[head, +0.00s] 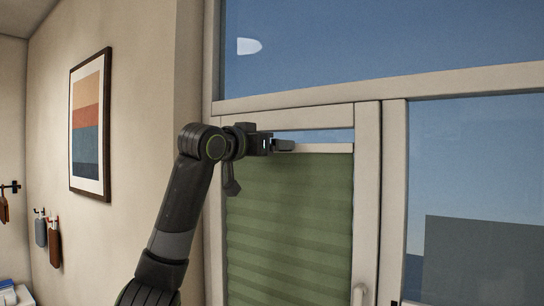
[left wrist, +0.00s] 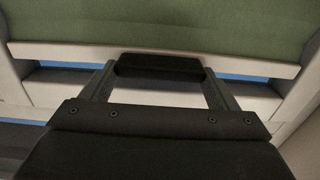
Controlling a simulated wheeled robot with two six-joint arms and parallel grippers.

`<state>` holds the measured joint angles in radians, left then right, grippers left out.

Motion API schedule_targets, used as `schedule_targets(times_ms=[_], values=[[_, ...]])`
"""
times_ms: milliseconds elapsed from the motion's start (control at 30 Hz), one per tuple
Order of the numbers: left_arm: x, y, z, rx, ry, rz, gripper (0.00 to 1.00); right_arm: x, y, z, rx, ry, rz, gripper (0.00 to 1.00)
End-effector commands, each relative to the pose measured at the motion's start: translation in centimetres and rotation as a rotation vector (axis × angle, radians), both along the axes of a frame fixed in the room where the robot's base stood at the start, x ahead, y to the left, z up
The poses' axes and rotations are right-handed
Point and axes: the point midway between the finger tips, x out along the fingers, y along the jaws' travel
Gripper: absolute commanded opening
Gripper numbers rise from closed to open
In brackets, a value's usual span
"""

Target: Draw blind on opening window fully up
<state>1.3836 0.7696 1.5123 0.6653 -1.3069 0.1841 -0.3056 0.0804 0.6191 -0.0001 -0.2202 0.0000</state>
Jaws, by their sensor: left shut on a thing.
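The green pleated blind (head: 290,225) covers most of the opening window (head: 368,200) on the left. Its pale top rail (head: 325,148) sits a little below the top of the sash, with a narrow strip of blue sky above it. My right gripper is not in view.
A fixed pane (head: 400,45) lies above and another pane (head: 480,160) to the right, both uncovered. A framed picture (head: 90,125) and hanging items (head: 54,245) are on the left wall.

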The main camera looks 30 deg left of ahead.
Motion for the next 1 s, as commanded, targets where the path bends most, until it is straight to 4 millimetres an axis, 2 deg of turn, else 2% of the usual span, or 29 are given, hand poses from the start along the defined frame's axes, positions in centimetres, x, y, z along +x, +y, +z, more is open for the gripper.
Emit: schedule_targets(times_ms=[433, 467, 567, 833, 1000], values=[[-0.3, -0.1, 0.9, -0.004, -0.012, -0.002, 0.41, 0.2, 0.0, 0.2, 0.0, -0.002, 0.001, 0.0], [-0.4, -0.1, 1.0, -0.004, -0.013, -0.002, 0.85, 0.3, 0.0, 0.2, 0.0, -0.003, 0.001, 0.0], [-0.3, 0.0, 0.9, -0.003, -0.011, -0.001, 0.99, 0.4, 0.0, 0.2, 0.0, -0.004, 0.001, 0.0], [-0.4, 0.0, 0.5, -0.002, -0.005, -0.002, 1.0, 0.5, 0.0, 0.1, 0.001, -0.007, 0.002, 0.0], [-1.9, 0.2, 0.3, -0.001, -0.007, 0.0, 1.0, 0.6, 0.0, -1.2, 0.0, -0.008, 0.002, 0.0]])
